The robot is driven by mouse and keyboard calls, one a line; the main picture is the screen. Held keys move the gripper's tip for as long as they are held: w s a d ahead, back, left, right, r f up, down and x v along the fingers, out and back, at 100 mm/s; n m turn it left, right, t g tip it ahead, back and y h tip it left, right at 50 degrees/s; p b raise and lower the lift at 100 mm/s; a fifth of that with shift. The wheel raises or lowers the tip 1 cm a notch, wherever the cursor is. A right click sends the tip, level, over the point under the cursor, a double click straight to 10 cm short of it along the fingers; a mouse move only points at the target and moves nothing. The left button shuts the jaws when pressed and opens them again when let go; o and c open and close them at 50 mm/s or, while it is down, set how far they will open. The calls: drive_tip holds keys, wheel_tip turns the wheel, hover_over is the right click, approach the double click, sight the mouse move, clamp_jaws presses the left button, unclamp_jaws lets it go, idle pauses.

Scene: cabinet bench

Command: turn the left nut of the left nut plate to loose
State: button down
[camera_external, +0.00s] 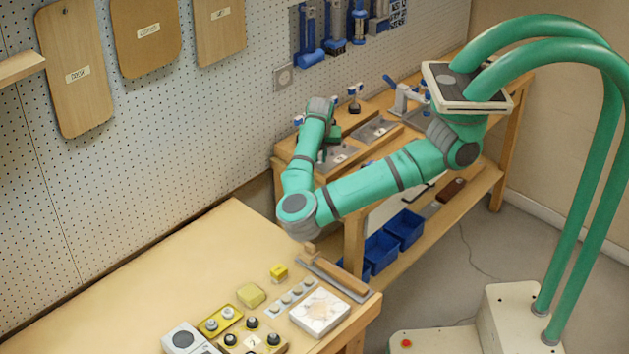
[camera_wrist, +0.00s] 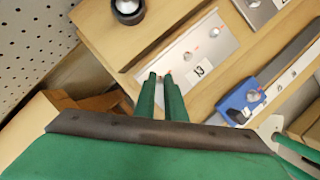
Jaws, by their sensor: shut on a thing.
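The left nut plate (camera_wrist: 205,45) is a light metal plate on the wooden bench in the wrist view. It carries a label and a row of small nuts with orange marks. The middle nut (camera_wrist: 187,56) and the right nut (camera_wrist: 214,32) are in plain sight. My gripper (camera_wrist: 163,77) is at the plate's left end, its two green fingers nearly together and shut on the left nut, which they mostly hide. In the external view the plate (camera_external: 338,157) shows beside my wrist; my fingertips are hidden there.
A dark round fitting (camera_wrist: 128,8) stands at the upper left. A second metal plate (camera_external: 375,131) lies further right on the bench. Blue bins (camera_external: 404,229) sit on the shelf below.

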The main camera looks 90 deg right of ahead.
drive_tip(key=n, duration=0.1)
drive_tip(key=n+t, duration=0.1)
drive_tip(key=n, duration=0.1)
drive_tip(key=shift+s+n, duration=0.2)
drive_tip(key=shift+n, duration=0.1)
drive_tip(key=shift+n+t+y, duration=0.4)
drive_tip(key=shift+n+t, duration=0.4)
drive_tip(key=shift+n, duration=0.9)
drive_tip(key=c, duration=2.1)
unclamp_jaws()
drive_tip(key=v, duration=1)
drive_tip(key=shift+s+r, duration=0.2)
drive_tip(key=shift+r, duration=0.2)
